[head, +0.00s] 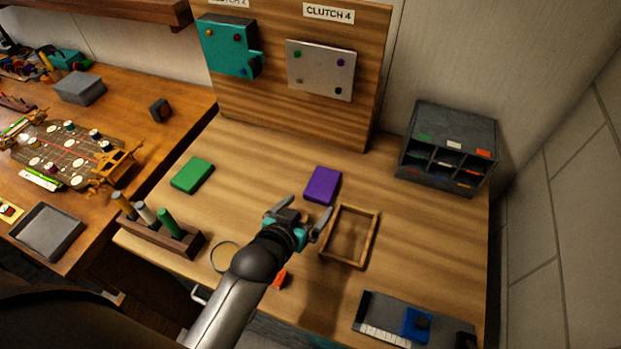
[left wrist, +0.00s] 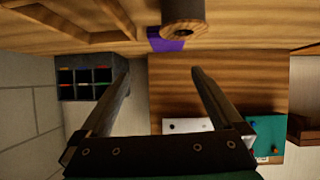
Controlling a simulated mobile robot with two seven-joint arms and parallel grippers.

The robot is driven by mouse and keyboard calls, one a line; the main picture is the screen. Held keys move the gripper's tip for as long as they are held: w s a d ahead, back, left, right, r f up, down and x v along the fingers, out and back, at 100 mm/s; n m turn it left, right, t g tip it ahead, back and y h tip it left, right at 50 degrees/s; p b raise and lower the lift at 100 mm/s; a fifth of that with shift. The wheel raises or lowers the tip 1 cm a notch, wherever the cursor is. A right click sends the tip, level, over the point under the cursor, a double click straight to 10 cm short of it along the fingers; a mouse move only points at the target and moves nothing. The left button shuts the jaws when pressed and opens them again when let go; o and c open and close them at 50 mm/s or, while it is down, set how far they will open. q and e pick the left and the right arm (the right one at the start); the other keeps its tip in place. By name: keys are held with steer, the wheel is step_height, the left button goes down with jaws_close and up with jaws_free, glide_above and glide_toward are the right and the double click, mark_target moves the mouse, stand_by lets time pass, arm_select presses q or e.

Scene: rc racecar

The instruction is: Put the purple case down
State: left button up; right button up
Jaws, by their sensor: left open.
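The purple case (head: 322,185) lies flat on the wooden table, just behind the wooden frame. My left gripper (head: 303,207) is open and empty, on the near side of the case and apart from it. In the left wrist view, the purple case (left wrist: 164,44) shows at the top middle, partly hidden by a dark cylinder. The two spread fingers (left wrist: 158,70) of my left gripper have nothing between them. My right gripper is not in view.
A green case (head: 192,175) lies to the left. A tool holder (head: 170,237) stands at the front left. The wooden frame (head: 374,225) lies right of the gripper. A grey sorter (head: 448,150) stands at the back right. The table between the cases is clear.

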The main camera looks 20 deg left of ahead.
arm_select(q)
steer(key=shift+s+a+f+y, duration=0.4)
steer(key=shift+s+a, duration=0.15)
steer(key=shift+s, duration=0.15)
steer(key=b, duration=0.2)
glide_toward(322, 185)
steer(key=x, duration=0.4)
steer(key=shift+a+f, duration=0.1)
steer(key=shift+f, duration=0.15)
steer(key=shift+b+x, duration=0.4)
steer(key=shift+x, duration=2.2)
steer(key=shift+r, duration=0.15)
steer(key=c, duration=1.3)
steer(key=shift+r, duration=0.15)
